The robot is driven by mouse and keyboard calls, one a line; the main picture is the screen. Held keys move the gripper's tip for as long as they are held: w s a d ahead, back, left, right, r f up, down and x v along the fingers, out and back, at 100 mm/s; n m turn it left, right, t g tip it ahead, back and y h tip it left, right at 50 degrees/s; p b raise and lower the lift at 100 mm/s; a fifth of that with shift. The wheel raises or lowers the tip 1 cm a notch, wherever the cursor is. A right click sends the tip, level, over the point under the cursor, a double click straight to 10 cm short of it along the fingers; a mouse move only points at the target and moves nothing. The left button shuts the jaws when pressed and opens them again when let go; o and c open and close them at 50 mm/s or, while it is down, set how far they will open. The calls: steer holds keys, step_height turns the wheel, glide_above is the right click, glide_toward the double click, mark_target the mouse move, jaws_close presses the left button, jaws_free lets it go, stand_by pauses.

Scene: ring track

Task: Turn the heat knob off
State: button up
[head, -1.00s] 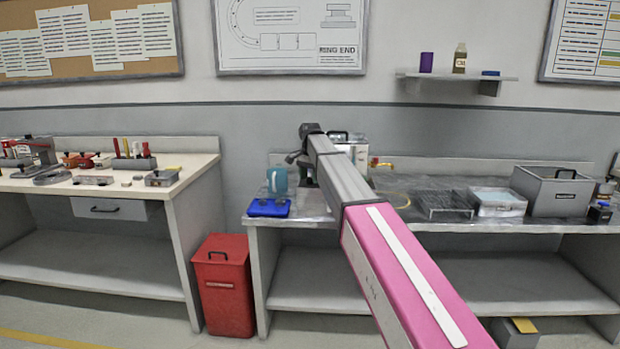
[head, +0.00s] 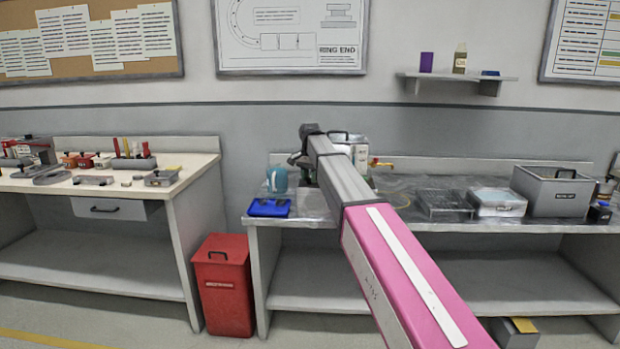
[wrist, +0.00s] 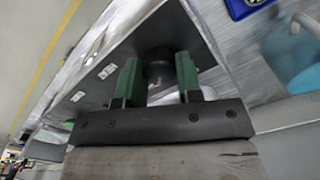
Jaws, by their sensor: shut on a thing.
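In the wrist view the two green fingers of my gripper (wrist: 158,78) stand on either side of a round dark knob (wrist: 156,68) and are shut on it. The knob sits on a dark grey panel (wrist: 105,75) with small white labels. A pale mark shows near the knob, but I cannot read its setting. In the head view my arm covers most of the knob's unit, and the knob itself is hidden.
A teal mug (head: 277,180) and a blue tray (head: 268,208) are at the bench's left end. A wire rack (head: 445,205), a white-lidded tub (head: 497,203) and a grey box (head: 552,192) stand right of my arm. A red bin (head: 222,285) is on the floor.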

steer(key=n, duration=1.2)
steer(key=shift+n, duration=0.3)
stand_by(0.5)
steer(key=o, duration=0.9)
steer(key=shift+o, duration=0.2)
steer(key=shift+r, duration=0.1)
step_height(320, 180, up, 11)
steer(key=shift+f, duration=0.2)
